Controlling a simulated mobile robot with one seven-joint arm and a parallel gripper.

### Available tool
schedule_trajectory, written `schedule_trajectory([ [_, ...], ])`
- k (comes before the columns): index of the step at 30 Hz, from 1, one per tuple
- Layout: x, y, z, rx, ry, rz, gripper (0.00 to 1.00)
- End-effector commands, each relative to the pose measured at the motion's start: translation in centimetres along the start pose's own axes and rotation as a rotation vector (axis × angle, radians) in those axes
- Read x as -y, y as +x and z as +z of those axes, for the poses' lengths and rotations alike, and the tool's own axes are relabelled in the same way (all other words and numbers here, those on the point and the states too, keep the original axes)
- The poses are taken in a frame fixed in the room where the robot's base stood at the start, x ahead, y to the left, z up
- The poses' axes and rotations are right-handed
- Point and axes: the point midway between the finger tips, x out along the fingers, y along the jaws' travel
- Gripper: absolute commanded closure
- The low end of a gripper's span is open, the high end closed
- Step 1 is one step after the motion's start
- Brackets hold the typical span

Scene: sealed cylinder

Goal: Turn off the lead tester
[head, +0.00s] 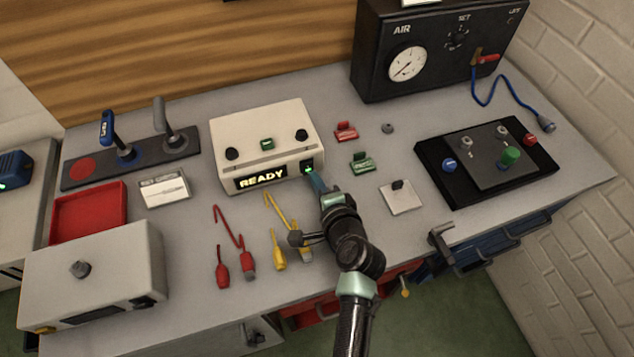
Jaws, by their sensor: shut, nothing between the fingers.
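A cream box, seemingly the lead tester (262,135), stands at the middle of the bench. Its front display (261,178) reads READY, lit yellow. A black switch (308,168) with a green light sits at the right end of its front. Red leads (235,245) and yellow leads (280,230) lie in front of the box.
A grey box (92,274) and a red tray (88,212) stand at the left, levers (130,150) behind. Red (346,131) and green (362,162) clips and a white switch plate (401,197) lie right of my gripper. A black air unit (435,50) and a control panel (487,160) stand farther right.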

Motion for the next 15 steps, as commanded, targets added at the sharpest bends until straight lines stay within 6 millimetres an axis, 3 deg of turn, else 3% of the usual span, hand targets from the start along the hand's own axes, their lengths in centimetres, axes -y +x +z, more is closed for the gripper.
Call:
schedule_trajectory([
  [4, -0.8, 0.8, 0.0, 0.0, -0.001, -0.045, 1.0],
  [15, -0.7, 1.4, 0.1, 0.001, -0.004, -0.088, 1.0],
])
